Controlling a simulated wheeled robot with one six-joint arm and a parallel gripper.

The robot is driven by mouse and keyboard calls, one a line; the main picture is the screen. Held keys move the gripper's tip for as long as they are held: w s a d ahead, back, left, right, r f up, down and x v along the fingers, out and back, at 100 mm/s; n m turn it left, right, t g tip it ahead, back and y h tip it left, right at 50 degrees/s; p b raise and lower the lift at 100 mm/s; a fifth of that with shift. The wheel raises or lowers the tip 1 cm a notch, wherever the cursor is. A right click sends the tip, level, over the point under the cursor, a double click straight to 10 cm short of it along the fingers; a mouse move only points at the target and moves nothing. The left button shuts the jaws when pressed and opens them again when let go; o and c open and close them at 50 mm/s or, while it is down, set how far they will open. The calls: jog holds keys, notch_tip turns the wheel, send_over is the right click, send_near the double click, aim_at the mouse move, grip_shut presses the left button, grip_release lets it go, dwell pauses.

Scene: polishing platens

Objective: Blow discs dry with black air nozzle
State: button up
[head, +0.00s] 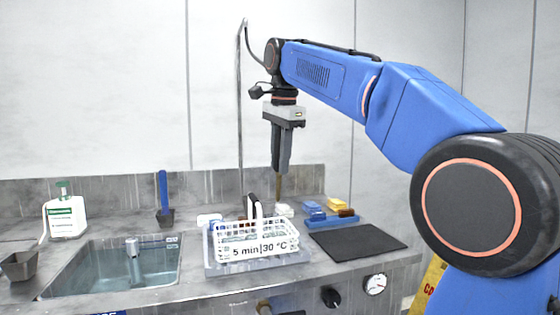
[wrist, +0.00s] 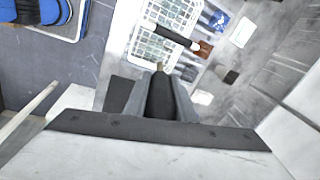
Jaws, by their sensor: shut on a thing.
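My gripper (head: 281,168) points down above the grey bench, its fingers shut around the black air nozzle (wrist: 160,97). The nozzle's thin brass tip (head: 279,186) shows below the fingers and also in the wrist view (wrist: 160,67). A white wire basket (head: 252,241), labelled "5 min | 30 °C", stands on a grey tray below and left of the gripper. In the wrist view, the basket (wrist: 148,52) lies just ahead of the nozzle tip. Its grid hides the contents, and I cannot make out separate discs. A black-and-white handle (wrist: 172,36) rises over the basket.
A sink (head: 120,272) with water is at left, with a green-capped bottle (head: 66,219) and blue-handled brush (head: 163,192) behind it. A black mat (head: 357,242) lies clear at right. Coloured blocks sit on a blue tray (head: 331,222) behind it.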

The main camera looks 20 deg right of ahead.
jog(key=a, duration=0.6)
jog(key=shift+a, duration=0.2)
dwell(0.6)
dwell(1.2)
jog(key=a, duration=0.6)
jog(key=shift+a, duration=0.25)
dwell(0.3)
dwell(1.2)
jog(key=shift+r, duration=2.6)
